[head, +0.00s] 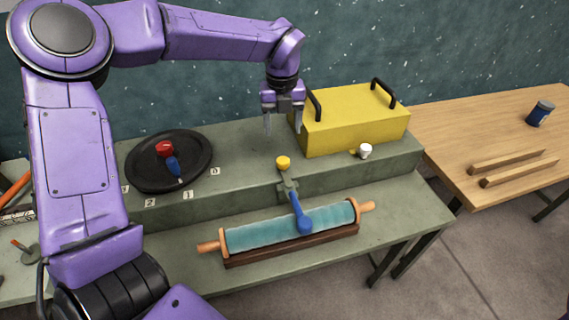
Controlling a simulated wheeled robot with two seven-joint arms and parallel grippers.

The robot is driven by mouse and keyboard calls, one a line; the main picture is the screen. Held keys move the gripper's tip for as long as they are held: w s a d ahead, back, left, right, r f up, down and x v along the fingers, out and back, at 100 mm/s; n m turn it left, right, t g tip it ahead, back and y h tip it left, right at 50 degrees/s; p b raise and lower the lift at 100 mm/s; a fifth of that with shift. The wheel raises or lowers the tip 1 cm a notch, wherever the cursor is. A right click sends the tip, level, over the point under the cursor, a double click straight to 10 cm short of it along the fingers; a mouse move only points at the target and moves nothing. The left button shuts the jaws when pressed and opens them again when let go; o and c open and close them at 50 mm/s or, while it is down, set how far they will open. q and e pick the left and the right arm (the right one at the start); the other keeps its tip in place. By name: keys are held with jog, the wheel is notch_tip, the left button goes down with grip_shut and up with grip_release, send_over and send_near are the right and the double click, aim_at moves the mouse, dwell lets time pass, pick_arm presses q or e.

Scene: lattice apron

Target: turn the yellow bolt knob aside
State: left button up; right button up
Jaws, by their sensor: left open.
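The yellow bolt knob (283,162) is a small rounded knob near the front edge of the raised green bench top. A grey bracket and a lever with a blue handle (303,217) sit just in front of and below it. My left gripper (283,125) points down with its fingers spread. It is empty and appears above and behind the knob, apart from it. My right gripper is not in view.
A yellow box (352,120) with two black handles and a white knob (365,151) stands right of the gripper. A black round dial (198,173) with a red knob is left. A teal roller (265,232) lies on the lower ledge, under the blue handle. A wooden table (460,125) is far right.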

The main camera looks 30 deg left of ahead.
aim_at(283, 160)
pick_arm(q)
notch_tip(283, 160, down, 11)
jog(key=shift+w+f+p, duration=0.1)
jog(key=shift+p, duration=0.95)
jog(key=c, duration=1.1)
